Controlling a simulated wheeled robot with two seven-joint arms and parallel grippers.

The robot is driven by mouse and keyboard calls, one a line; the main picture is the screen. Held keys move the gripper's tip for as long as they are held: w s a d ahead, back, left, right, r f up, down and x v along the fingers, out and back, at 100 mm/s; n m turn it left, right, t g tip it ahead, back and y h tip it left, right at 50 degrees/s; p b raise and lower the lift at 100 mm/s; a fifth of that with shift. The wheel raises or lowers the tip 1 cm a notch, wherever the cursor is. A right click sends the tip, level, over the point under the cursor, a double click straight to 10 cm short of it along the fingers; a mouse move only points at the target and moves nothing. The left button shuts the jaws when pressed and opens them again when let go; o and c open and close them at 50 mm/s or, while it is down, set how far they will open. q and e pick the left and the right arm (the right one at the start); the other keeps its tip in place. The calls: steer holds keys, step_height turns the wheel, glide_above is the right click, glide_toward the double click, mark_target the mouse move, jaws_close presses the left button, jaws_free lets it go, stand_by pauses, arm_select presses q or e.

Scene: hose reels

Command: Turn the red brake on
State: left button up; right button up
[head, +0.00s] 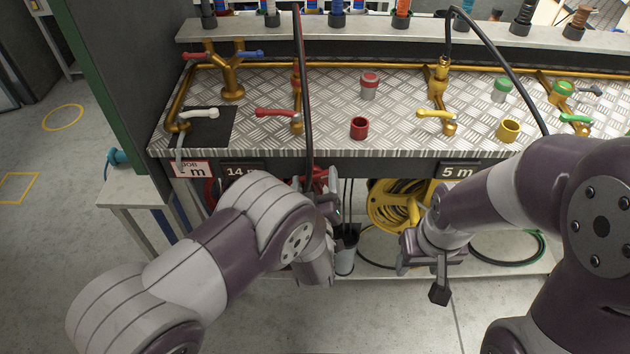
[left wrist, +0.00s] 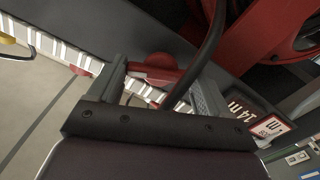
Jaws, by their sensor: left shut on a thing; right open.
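The red brake (left wrist: 158,74) shows as a red lever-like part between the two grey fingers of my left gripper (left wrist: 162,84) in the left wrist view. That gripper is shut on it. In the head view my left gripper (head: 324,208) is under the bench's front edge, mostly hidden by its own wrist. A bit of red (head: 316,178) shows there beside it. The red hose reel (left wrist: 262,42) is at the upper right of the left wrist view. My right gripper (head: 432,268) is open and empty, in front of the yellow reel.
A yellow hose reel (head: 388,208) hangs under the bench by the 5 m label (head: 458,172). The metal bench top (head: 330,90) carries taps, coloured levers and cups. A dark hose (head: 304,90) runs down past my left gripper. A grey side table (head: 128,186) stands at the left.

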arm_select(q)
steer(key=shift+r+m+p, duration=0.1)
steer(key=shift+m+p, duration=0.3)
steer(key=shift+m, duration=1.9)
steer(key=o, duration=1)
steer(key=shift+f, duration=0.2)
